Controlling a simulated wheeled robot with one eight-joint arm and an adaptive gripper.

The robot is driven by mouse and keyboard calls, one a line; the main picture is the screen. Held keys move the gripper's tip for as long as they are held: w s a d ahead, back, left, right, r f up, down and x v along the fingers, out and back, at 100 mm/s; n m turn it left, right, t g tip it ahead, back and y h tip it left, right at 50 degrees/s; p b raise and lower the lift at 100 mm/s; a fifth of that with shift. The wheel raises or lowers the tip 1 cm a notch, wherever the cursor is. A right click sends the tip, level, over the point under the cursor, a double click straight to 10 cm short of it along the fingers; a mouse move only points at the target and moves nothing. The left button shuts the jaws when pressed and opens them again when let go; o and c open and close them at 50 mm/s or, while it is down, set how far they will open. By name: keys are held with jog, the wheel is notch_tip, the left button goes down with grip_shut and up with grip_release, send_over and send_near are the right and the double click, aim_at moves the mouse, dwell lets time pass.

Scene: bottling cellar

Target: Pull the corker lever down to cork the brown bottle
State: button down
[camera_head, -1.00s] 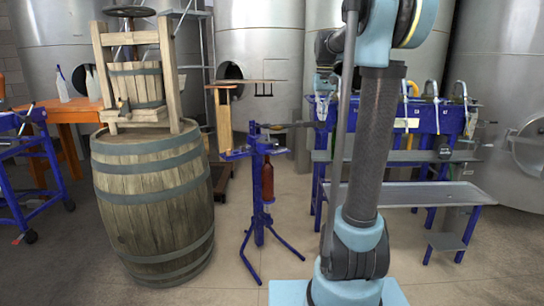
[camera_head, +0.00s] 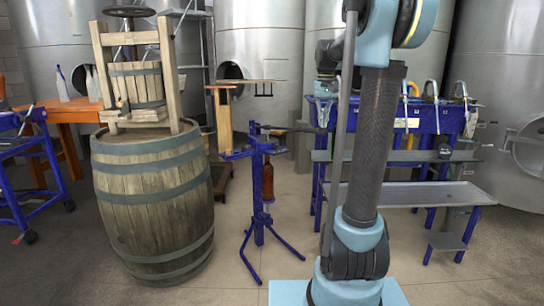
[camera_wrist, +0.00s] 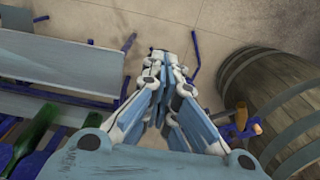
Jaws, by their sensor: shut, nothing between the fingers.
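The blue corker stand (camera_head: 258,190) is upright on the floor, right of the barrel. The brown bottle (camera_head: 268,184) stands upright in it, under the head. The dark corker lever (camera_head: 294,128) sticks out to the right from the top, close to level. My gripper (camera_head: 323,117) is at the lever's outer end, partly hidden by my arm; I cannot tell whether they touch. In the wrist view my gripper (camera_wrist: 162,62) points down with its fingers together and nothing visible between them. The lever is not clear there.
The wooden barrel (camera_head: 153,205) stands left of the corker and bears a wooden press (camera_head: 139,85). A blue filling bench with a grey shelf (camera_head: 420,193) is at right. Green bottles (camera_wrist: 38,135) show at lower left in the wrist view. Floor in front of the corker is clear.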

aim_at(323, 134)
jog(key=shift+f, duration=0.1)
jog(key=shift+s+d+f, duration=0.15)
jog(key=shift+f, duration=1.15)
jog(key=shift+s+f, duration=0.1)
jog(key=shift+f, duration=1.25)
jog(key=shift+f, duration=0.1)
jog(key=shift+d+f, duration=0.1)
jog(key=shift+f, duration=1.2)
jog(key=shift+f, duration=0.15)
jog(key=shift+f, duration=0.35)
